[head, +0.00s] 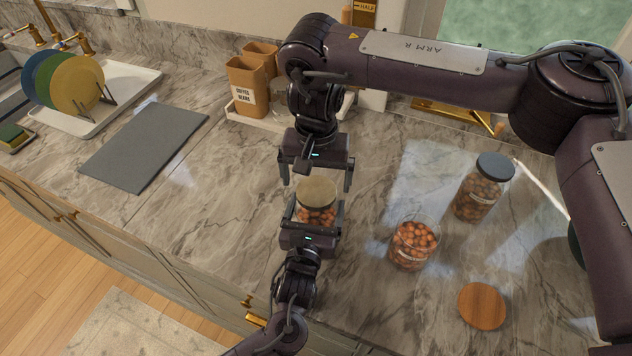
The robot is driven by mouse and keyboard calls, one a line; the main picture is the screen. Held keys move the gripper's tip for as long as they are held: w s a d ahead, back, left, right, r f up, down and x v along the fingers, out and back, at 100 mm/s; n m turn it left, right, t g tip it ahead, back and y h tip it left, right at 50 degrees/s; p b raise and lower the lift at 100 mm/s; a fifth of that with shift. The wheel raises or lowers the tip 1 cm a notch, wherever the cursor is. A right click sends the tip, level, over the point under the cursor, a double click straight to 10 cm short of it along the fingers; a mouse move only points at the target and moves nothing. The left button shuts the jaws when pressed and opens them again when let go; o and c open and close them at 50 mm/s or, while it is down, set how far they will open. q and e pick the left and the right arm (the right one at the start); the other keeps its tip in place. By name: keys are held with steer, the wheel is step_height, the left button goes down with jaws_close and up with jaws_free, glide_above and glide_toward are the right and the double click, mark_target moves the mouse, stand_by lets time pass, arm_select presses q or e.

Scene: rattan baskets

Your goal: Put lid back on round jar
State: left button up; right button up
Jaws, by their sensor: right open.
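A round glass jar (316,216) of orange-brown nuts stands on the counter between my two grippers, with a pale tan round top (317,190). A second glass jar (414,246) of nuts stands open to the right, without a lid. A round wooden lid (482,306) lies flat on the counter at the lower right. My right gripper (316,183) is open just behind the tan-topped jar, fingers apart and empty. My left gripper (314,213) has a finger on each side of this jar; whether they press on it I cannot tell.
A tall nut jar with a dark lid (490,185) stands at the right. Brown canisters (245,82) stand on a tray at the back. A grey board (145,145) lies at the left, near a plate rack (85,100). The counter between board and grippers is clear.

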steer(key=shift+r, duration=1.1)
steer(key=shift+c, duration=0.5)
